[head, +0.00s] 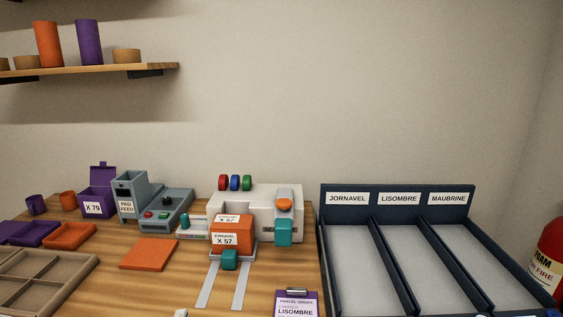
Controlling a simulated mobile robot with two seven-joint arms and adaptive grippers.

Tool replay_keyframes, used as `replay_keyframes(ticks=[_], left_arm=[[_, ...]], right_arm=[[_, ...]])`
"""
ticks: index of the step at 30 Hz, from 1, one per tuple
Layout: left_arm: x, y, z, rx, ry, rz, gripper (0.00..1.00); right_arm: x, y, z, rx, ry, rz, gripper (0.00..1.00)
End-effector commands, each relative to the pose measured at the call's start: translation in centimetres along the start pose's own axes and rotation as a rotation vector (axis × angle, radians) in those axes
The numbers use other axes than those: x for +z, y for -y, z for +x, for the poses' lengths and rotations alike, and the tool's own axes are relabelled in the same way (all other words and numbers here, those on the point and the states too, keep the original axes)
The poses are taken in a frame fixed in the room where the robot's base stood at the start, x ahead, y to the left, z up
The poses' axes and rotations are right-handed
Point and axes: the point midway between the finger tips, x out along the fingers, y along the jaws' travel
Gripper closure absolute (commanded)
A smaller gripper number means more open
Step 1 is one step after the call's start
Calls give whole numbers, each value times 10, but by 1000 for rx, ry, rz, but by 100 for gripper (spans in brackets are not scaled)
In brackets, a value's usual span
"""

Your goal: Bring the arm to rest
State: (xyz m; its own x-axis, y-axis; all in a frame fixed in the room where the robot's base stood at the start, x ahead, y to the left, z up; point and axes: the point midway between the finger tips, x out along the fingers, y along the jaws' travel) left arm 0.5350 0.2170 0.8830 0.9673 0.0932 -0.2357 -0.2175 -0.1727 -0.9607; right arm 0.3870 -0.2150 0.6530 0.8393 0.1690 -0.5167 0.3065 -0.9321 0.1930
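Neither of my grippers shows clearly in the head view. Small pale pieces at the bottom edge, one left of centre and others at the right, may be parts of my arms, but I cannot tell. The white press machine (258,197) stands on the wooden table, with red, blue and green round parts on top. An orange box (231,222) labelled JORNAVEL X 57 sits at its front, above two grey rails (241,287).
A dark rack (322,246) with lanes labelled JORNAVEL, LISOMBRE and MAUBRINE stands right; the visible lanes look empty. A red extinguisher (549,255) is far right.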

Motion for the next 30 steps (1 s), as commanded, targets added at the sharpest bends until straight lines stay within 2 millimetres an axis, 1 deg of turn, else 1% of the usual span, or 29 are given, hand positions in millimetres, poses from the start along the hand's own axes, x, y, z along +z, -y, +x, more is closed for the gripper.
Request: replay_keyframes(ticks=[1,3,6,9,12,18,22,24,30], left_arm=[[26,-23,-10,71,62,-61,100],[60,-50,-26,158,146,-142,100],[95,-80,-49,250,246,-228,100],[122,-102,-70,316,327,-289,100],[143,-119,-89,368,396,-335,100],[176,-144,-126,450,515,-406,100],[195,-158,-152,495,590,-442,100],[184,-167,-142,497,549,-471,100],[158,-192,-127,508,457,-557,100]], right_arm=[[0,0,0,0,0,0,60],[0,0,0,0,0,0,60],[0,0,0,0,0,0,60],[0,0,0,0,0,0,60],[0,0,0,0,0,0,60],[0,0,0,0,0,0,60],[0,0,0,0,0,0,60],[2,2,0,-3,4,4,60],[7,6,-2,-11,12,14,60]])
